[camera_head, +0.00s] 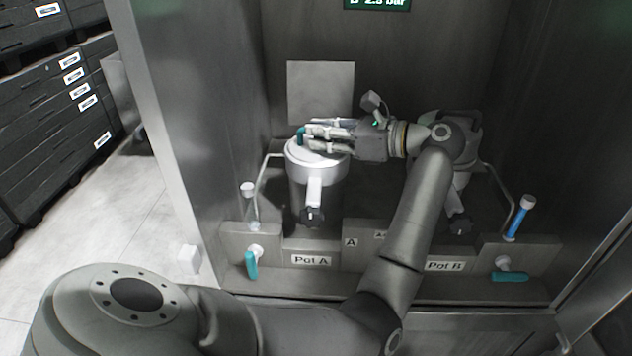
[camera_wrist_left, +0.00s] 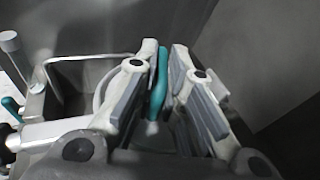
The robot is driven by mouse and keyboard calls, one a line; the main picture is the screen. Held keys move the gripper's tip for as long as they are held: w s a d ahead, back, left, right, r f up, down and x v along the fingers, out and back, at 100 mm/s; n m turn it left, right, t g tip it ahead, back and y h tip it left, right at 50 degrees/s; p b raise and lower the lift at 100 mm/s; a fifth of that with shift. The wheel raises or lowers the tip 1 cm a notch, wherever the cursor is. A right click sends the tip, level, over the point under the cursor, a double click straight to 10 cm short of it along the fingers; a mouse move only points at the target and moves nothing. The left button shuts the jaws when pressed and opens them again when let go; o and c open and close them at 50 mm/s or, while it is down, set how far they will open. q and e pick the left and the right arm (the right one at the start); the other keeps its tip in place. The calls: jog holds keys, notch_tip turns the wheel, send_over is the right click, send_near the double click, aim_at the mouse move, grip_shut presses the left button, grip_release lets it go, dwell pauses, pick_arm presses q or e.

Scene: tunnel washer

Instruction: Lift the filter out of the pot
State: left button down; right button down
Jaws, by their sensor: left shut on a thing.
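Pot A (camera_head: 320,190) is a grey cylinder with a pale rim, behind the "Pot A" label. My left gripper (camera_head: 305,135) lies over its top, pointing left. It is shut on a teal handle (camera_head: 300,137), which I take to be the filter's. In the left wrist view the handle (camera_wrist_left: 160,85) stands between the two fingers of the gripper (camera_wrist_left: 163,65). The filter's body is not seen; I cannot tell how far it sits in the pot. My right gripper is not in view.
Pot B (camera_head: 470,130) stands at the right, largely hidden by my left arm. A clear tube (camera_head: 249,208) stands at the left and a blue-filled tube (camera_head: 521,215) at the right. Teal valve handles (camera_head: 251,265) (camera_head: 510,277) are at the front. Steel cabinet walls close both sides.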

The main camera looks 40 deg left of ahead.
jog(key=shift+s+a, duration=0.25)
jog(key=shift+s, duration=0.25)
pick_arm(q)
jog(key=shift+r, duration=0.15)
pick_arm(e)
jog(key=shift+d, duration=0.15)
